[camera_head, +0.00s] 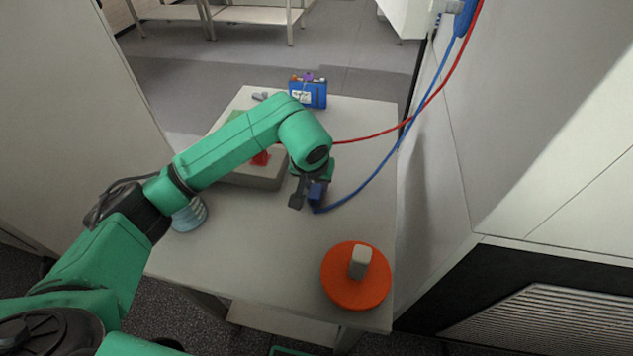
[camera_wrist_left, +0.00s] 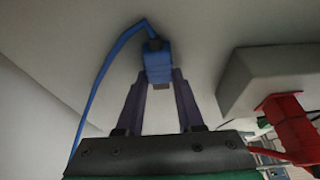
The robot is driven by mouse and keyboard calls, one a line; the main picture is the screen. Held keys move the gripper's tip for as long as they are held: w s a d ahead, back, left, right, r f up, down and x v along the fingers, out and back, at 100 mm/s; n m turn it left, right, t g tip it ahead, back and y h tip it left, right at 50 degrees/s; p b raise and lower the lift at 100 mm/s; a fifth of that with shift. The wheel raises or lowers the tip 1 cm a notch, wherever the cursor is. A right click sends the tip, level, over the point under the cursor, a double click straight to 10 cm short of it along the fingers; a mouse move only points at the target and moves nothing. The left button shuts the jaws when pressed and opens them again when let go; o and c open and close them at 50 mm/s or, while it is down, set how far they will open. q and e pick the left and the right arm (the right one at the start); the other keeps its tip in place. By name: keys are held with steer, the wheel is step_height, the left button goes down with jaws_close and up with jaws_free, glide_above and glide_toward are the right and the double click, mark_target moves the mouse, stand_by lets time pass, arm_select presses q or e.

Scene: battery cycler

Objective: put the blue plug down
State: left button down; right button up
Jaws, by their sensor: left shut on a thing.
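The blue plug (camera_head: 317,192) is between the fingers of my left gripper (camera_head: 308,195), over the middle of the table's right half. In the left wrist view the blue plug (camera_wrist_left: 157,66) sits at the fingertips of the left gripper (camera_wrist_left: 158,80), which is shut on it. Its blue cable (camera_head: 370,180) curves up to the upper right of the head view. I cannot tell whether the plug touches the tabletop (camera_head: 255,245). My right gripper is not in view.
A grey box (camera_head: 255,180) with a red part (camera_head: 262,157) stands left of the gripper. A blue box (camera_head: 312,93) stands at the far edge. An orange disc (camera_head: 340,290) with a grey block (camera_head: 360,262) is at front right. A teal ribbed object (camera_head: 190,215) is at left.

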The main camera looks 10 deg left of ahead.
arm_select(q)
steer(key=c, duration=0.5)
jaws_free()
steer(key=shift+f, duration=0.1)
steer(key=shift+c, duration=0.2)
steer(key=shift+r, duration=0.25)
steer(key=v, duration=1.1)
steer(key=shift+s+r+b, duration=0.25)
steer(key=shift+r+b, duration=0.1)
steer(key=shift+b, duration=0.1)
